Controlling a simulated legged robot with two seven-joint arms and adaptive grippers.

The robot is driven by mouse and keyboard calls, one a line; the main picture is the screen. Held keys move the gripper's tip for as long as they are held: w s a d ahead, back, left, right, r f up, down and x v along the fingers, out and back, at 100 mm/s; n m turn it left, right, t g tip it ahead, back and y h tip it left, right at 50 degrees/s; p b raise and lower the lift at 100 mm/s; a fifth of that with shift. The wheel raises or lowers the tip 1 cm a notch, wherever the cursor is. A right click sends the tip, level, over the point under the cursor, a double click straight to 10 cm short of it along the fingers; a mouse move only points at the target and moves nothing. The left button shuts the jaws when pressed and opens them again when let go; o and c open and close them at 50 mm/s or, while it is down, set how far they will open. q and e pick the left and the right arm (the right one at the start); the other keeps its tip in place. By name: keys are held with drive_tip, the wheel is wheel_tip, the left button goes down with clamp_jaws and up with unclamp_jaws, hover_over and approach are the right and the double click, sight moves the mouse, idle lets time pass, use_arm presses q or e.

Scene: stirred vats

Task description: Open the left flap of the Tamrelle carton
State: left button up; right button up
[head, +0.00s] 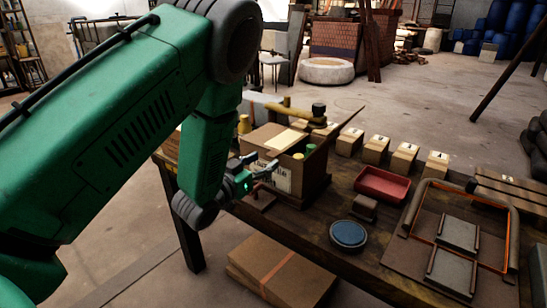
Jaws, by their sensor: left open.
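The Tamrelle carton (312,187) is a brown box on the wooden table, partly behind my left gripper. Part of its lettering shows on the near face, with the rest hidden by the gripper. A brown panel (262,137) covers the left part of its top and looks like the left flap. Green and yellow tops show in the carton's opening. My left gripper (268,178) is open and empty at the carton's near left side; I cannot tell whether it touches. My right gripper is out of view.
A red tray (382,185), a blue round dish (348,235) and several small labelled boxes (404,158) stand to the right on the table (312,225). An orange-edged frame (462,225) lies farther right. Flat cardboard (278,270) lies below the table.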

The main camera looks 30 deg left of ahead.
sight(269, 156)
use_arm(q)
drive_tip(key=w, duration=0.4)
drive_tip(key=shift+w+f, duration=0.1)
